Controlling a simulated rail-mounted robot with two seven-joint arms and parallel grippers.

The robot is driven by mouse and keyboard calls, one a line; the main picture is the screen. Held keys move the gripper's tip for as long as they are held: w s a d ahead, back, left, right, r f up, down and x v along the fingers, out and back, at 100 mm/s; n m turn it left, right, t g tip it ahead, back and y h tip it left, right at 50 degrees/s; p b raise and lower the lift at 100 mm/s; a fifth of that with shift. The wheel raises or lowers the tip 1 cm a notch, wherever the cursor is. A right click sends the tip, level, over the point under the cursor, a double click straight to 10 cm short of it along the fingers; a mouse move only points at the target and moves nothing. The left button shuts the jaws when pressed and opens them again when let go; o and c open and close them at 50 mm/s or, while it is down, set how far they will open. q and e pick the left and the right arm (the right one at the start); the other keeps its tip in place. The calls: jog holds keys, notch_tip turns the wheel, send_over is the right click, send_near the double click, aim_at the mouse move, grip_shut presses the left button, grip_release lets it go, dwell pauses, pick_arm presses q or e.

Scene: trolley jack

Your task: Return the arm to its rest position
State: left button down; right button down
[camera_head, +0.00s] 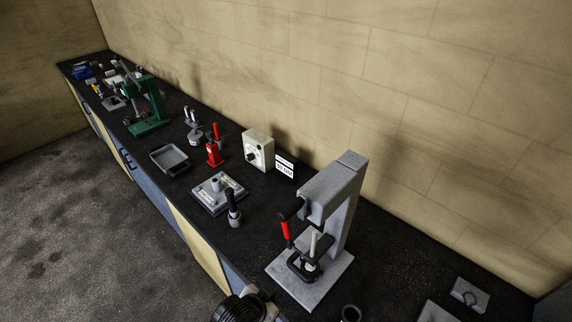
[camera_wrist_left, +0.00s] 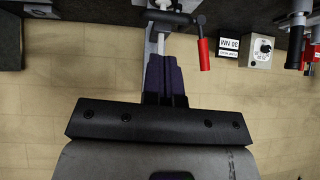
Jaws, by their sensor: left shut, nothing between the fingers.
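My left gripper shows in the left wrist view (camera_wrist_left: 165,62), with its dark fingers shut together and nothing between them. In the head view only a dark round part of my left arm shows at the bottom edge, and the fingers are hard to make out. A grey press-like stand (camera_head: 332,195) with a red-handled lever (camera_head: 286,229) stands on the bench. A black frame with a pale upright rod (camera_head: 312,245) sits on its base. The wrist view is upside down; the red handle (camera_wrist_left: 204,54) is beyond and right of my fingertips. I cannot tell whether they touch the stand. My right gripper is not in view.
A dial box (camera_head: 258,150), small sign (camera_head: 284,167), red jack-like tool (camera_head: 214,150), grey tray (camera_head: 169,159), flat grey plate (camera_head: 215,195) and black-handled tool (camera_head: 233,208) stand on the black bench. A green press (camera_head: 148,108) is farther back. A wall runs behind.

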pick_arm(q)
jog(key=a+r+n+t+y, duration=0.1)
jog(key=a+r+n+y, duration=0.1)
jog(key=a+r, duration=0.5)
jog(key=s+a+r+n+y, duration=0.2)
jog(key=s+a, duration=0.3)
jog(key=s, duration=0.2)
jog(key=s+a+f+n+g, duration=0.1)
jog(key=s+f, duration=0.4)
jog(key=s, duration=0.5)
jog(key=s+a+f+n+g+y, duration=0.1)
jog(key=s+a+f+g, duration=0.2)
jog(key=s, duration=0.7)
notch_tip(320, 180, down, 3)
jog(key=shift+a+f+n, duration=0.2)
jog(key=shift+a+n, duration=0.1)
jog(key=shift+a, duration=0.8)
